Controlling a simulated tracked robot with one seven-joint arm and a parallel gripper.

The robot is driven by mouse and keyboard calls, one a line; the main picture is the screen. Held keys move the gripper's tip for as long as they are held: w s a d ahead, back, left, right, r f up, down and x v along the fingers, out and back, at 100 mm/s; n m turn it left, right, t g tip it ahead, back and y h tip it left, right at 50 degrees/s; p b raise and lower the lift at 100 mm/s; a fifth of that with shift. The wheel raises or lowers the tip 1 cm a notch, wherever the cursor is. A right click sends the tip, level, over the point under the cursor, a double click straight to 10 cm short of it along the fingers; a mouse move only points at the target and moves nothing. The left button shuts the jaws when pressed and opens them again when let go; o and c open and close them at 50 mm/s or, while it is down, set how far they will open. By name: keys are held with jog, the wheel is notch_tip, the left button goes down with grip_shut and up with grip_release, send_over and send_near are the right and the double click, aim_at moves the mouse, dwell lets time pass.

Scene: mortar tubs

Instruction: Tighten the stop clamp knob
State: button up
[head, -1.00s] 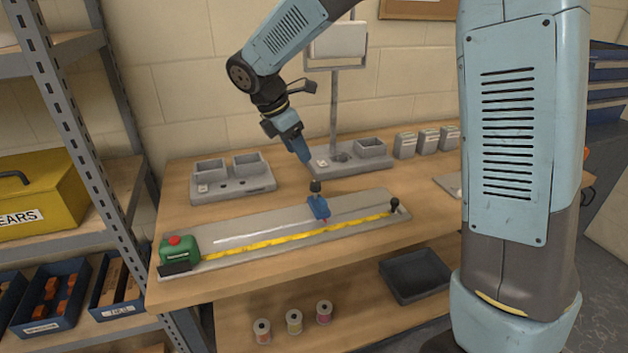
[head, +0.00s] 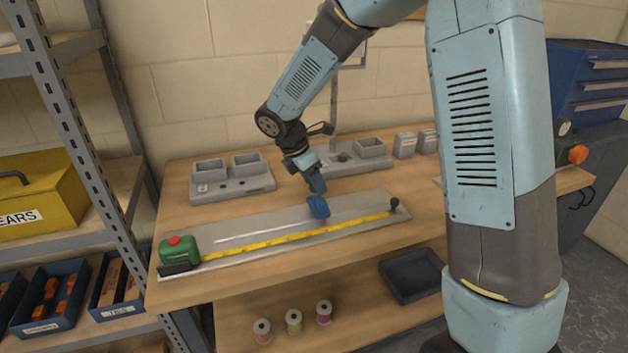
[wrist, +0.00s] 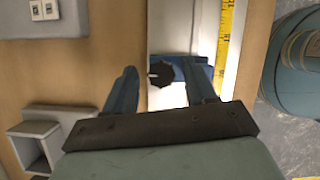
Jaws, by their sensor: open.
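The blue stop clamp (head: 318,207) sits on the grey measuring board (head: 240,227), beside the yellow tape. My gripper (head: 318,190) is directly above the clamp in the head view and covers its knob there. In the wrist view the dark, lobed knob (wrist: 161,74) lies on the blue clamp (wrist: 188,71), between and beyond my two open fingers (wrist: 164,82). The fingers stand apart on either side of the knob. I cannot tell whether they are level with it.
Grey trays (head: 231,180) stand behind the board on the wooden bench (head: 180,205). A grey stand with another tray (head: 371,147) is at the back right. A shelf with a yellow box (head: 40,190) is at the left. Bare bench lies around the board.

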jog(key=c, duration=1)
jog(key=shift+m, duration=0.3)
grip_shut()
jog(key=m+g, duration=0.1)
jog(key=m, duration=0.1)
jog(key=shift+w+a+m, duration=0.1)
jog(key=shift+w+m, duration=0.05)
jog(key=shift+m, duration=0.15)
jog(key=m+g, duration=0.2)
jog(key=m, duration=0.3)
jog(key=shift+w, duration=0.15)
jog(key=m+g, duration=0.1)
jog(key=m, duration=0.1)
jog(key=m+y, duration=0.1)
jog(key=m, duration=0.2)
jog(key=shift+w+d+g, duration=0.1)
jog(key=shift+d+g, duration=0.1)
jog(key=shift+g, duration=0.2)
jog(key=shift+w+r+m+g+y, duration=0.15)
jog(key=shift+m+y, duration=0.3)
jog(key=shift+m, duration=0.7)
jog(key=shift+s+f+m+g+y, duration=0.1)
jog(key=shift+m+g+y, duration=0.25)
jog(key=shift+m, duration=0.8)
